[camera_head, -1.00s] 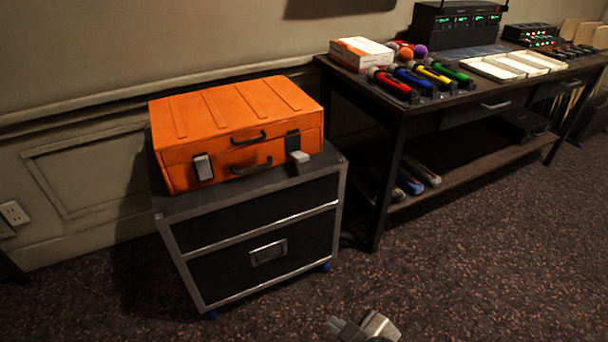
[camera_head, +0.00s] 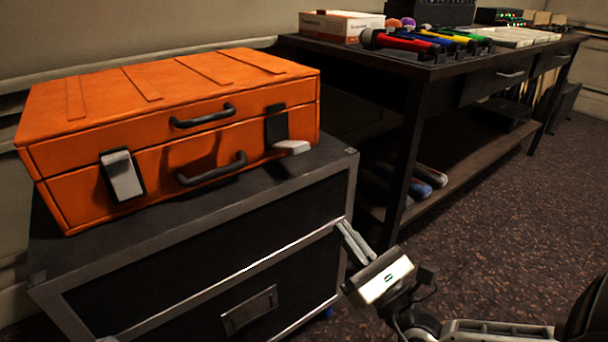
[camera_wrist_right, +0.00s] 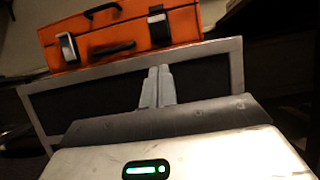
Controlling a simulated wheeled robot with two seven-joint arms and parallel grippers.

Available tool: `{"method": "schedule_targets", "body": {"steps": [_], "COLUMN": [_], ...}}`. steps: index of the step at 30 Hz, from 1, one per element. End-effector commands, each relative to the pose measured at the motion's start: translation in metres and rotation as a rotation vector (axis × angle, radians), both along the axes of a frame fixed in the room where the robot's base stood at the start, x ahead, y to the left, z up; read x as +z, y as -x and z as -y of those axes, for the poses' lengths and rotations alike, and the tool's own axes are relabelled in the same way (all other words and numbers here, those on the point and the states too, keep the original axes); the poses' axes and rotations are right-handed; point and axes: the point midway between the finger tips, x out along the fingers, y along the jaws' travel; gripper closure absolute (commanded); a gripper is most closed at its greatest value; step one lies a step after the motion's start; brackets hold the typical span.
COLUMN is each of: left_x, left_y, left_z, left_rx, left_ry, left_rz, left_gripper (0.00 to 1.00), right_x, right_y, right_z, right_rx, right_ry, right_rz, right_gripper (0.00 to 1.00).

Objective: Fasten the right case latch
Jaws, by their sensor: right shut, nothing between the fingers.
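The orange case (camera_head: 80,160) lies shut on top of the black drawer unit, and it also shows in the right wrist view (camera_wrist_right: 190,25). Its right latch (camera_head: 291,147) has its pale lever swung down and sticking outward from the dark plate (camera_head: 276,125). The left latch (camera_head: 122,175) lies flat against the case front. My right gripper (camera_head: 343,226) is shut and empty, in front of the unit's right edge, below and apart from the right latch. In the right wrist view its fingers (camera_wrist_right: 157,72) are together, pointing toward the case. My left gripper is not in view.
The black drawer unit (camera_head: 210,255) has metal edging and a recessed handle. Open carpet (camera_head: 500,240) lies in front of the desk.

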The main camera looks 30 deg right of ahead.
Motion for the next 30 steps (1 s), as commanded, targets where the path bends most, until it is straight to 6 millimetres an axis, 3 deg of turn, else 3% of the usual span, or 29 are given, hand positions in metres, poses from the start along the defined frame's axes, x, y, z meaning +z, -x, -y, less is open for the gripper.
{"method": "schedule_targets", "body": {"steps": [10,24,30], "left_x": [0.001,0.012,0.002], "left_y": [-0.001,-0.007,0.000], "left_z": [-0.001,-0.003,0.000], "left_rx": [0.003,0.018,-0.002], "left_ry": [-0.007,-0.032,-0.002], "left_rz": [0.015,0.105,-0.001], "left_gripper": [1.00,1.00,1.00], "right_x": [0.005,0.048,0.074], "right_y": [-0.011,-0.095,-0.101], "right_z": [0.000,-0.007,-0.008], "right_rx": [-0.001,-0.001,-0.001], "right_ry": [-0.006,-0.010,-0.007], "right_rz": [0.001,0.002,-0.003], "right_gripper": [1.00,1.00,1.00]}}
